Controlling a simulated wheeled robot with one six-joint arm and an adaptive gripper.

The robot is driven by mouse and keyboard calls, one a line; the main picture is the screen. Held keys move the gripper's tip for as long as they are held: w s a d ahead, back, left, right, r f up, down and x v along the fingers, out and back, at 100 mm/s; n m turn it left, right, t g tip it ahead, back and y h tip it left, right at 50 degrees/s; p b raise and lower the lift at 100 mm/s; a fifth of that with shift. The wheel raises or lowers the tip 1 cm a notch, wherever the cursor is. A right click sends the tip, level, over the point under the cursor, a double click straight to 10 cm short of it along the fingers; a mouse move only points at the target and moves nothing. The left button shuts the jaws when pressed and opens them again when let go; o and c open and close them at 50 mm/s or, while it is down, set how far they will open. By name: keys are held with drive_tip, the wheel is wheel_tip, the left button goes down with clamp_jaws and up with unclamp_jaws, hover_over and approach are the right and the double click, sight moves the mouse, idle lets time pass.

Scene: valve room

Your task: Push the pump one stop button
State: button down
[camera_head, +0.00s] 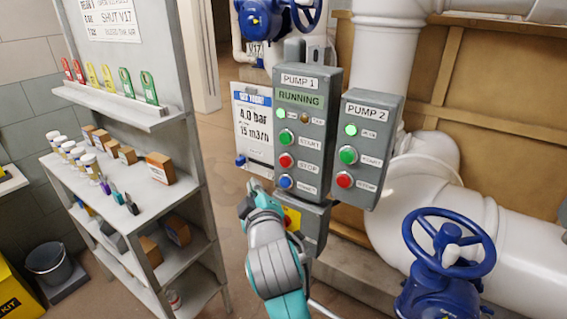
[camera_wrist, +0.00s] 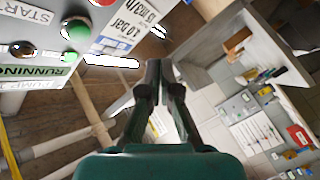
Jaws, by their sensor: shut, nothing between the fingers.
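The grey PUMP 1 box (camera_head: 306,110) hangs on a post, its display reading RUNNING in green. Down its front are a green start button (camera_head: 286,138), a red stop button (camera_head: 286,160) and a blue button (camera_head: 286,182). In the wrist view the red stop button (camera_wrist: 102,2) is cut by the top edge, with the green start button (camera_wrist: 75,30) below it. My gripper (camera_head: 252,187) is left of the box's lower part, apart from the buttons. Its fingers (camera_wrist: 160,72) are shut and empty in the wrist view.
The PUMP 2 box (camera_head: 365,150), with its own green and red buttons, hangs close on the right. A sign (camera_head: 253,125) is left of PUMP 1. Shelves (camera_head: 130,185) stand at left; a blue valve wheel (camera_head: 449,243) is lower right.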

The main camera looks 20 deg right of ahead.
drive_tip(key=w+d, duration=0.5)
drive_tip(key=d, duration=0.2)
idle(0.4)
drive_tip(key=shift+w+d, duration=0.1)
idle(1.2)
drive_tip(key=shift+w+d, duration=0.2)
drive_tip(key=shift+d, duration=0.1)
drive_tip(key=shift+w+d, duration=0.25)
drive_tip(key=shift+d, duration=0.1)
idle(0.9)
drive_tip(key=shift+s+a, duration=0.1)
drive_tip(key=shift+a, duration=0.05)
idle(0.3)
drive_tip(key=shift+s+a, duration=0.4)
drive_tip(key=shift+a, duration=0.15)
drive_tip(key=shift+a, duration=0.1)
drive_tip(key=shift+s+a, duration=0.75)
drive_tip(key=shift+a, duration=0.25)
drive_tip(key=shift+s+a, duration=0.75)
drive_tip(key=shift+a, duration=0.2)
